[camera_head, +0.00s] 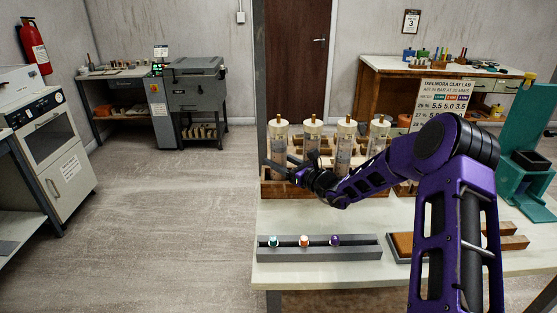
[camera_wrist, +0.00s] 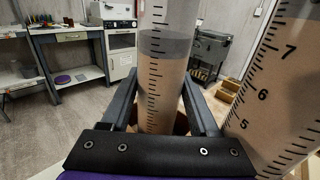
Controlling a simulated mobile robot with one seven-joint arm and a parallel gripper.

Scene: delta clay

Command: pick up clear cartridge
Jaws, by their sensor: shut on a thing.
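Several clear cartridges with measuring marks and pale tan tops stand in a row in a wooden rack (camera_head: 290,188) on the table. My gripper (camera_head: 280,167) is at the leftmost clear cartridge (camera_head: 278,138), reaching in from the right. In the wrist view my gripper (camera_wrist: 160,85) has one finger on each side of this cartridge (camera_wrist: 155,100) and is shut on it. It looks upright, with tan clay below a grey layer. Its lower end is hidden behind my gripper. A neighbouring cartridge (camera_wrist: 285,85) stands close on the right in the wrist view.
A grey holder (camera_head: 320,253) with teal, orange and purple-topped pieces lies at the table's front. A brown block in a tray (camera_head: 402,243) is right of it. A teal press (camera_head: 530,150) stands at the far right. A sign (camera_head: 436,100) stands behind the rack.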

